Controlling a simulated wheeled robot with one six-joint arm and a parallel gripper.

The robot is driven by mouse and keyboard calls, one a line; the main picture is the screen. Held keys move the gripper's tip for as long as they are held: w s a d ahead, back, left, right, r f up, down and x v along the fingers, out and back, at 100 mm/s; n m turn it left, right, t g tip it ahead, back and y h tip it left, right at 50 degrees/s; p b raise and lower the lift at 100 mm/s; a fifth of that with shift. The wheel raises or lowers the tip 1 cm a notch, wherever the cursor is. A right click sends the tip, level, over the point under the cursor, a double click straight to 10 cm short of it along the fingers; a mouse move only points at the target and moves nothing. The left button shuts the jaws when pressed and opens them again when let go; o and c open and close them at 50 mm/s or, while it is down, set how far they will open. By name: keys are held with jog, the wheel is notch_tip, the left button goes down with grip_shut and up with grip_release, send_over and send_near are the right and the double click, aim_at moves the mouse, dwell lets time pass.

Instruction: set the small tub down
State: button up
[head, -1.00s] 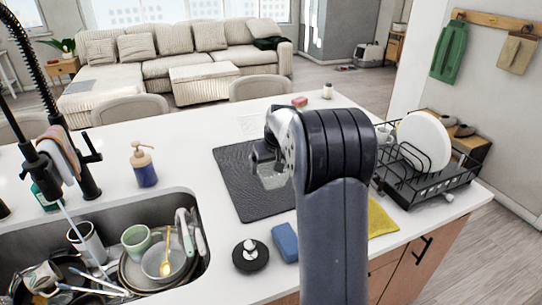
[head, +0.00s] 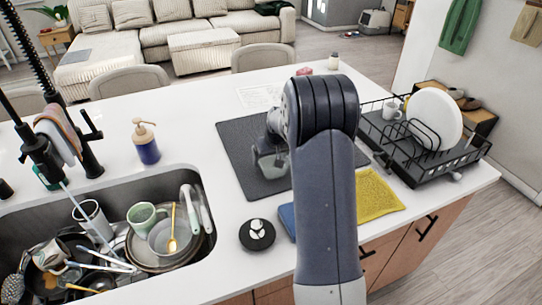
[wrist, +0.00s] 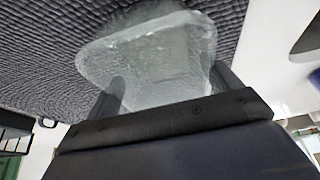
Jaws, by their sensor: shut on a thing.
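The small tub (wrist: 150,62) is clear and translucent. In the wrist view it sits between the two fingers of my gripper (wrist: 170,92), which is shut on it. In the head view the tub (head: 276,165) shows partly below my gripper (head: 268,152), over the dark ribbed mat (head: 238,160); my arm hides its right side. The mat's texture fills the background behind the tub in the wrist view. I cannot tell whether the tub touches the mat.
A sink (head: 203,178) full of dishes lies left. A soap bottle (head: 146,142), a black round stopper (head: 257,235) and a blue sponge (head: 287,220) stand near the mat. A yellow cloth (head: 378,195) and a dish rack (head: 420,165) are on the right.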

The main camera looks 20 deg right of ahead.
jog(key=shift+f, duration=0.4)
jog(key=shift+f, duration=0.15)
jog(key=o, duration=0.8)
jog(key=shift+o, duration=0.2)
jog(key=b+v, duration=0.2)
jog(key=v, duration=1)
